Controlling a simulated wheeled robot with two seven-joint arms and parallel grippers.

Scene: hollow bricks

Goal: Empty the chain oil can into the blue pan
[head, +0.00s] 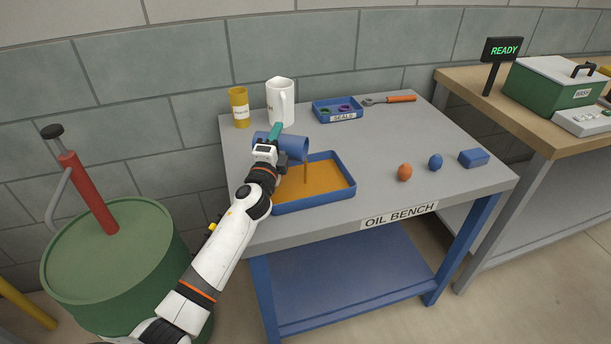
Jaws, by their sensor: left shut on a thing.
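My left gripper (274,146) is shut on a blue can (295,147) at the rear left of the oil bench. The can lies tipped on its side, its mouth facing right, above the blue pan (322,200). A thin brown stream (306,173) runs from the mouth down into the pan. Amber-brown oil (320,183) covers the pan's floor. My gripper and wrist hide part of the can and the pan's left side. No label on the held can is readable. My right gripper is out of view.
A yellow labelled can (239,108), a white jug (280,103) and a blue seals tray (337,110) stand along the back of the bench (400,135). An orange-handled tool (390,99), an orange ball (404,172), a blue ball (435,161) and a blue block (473,158) lie rightward.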

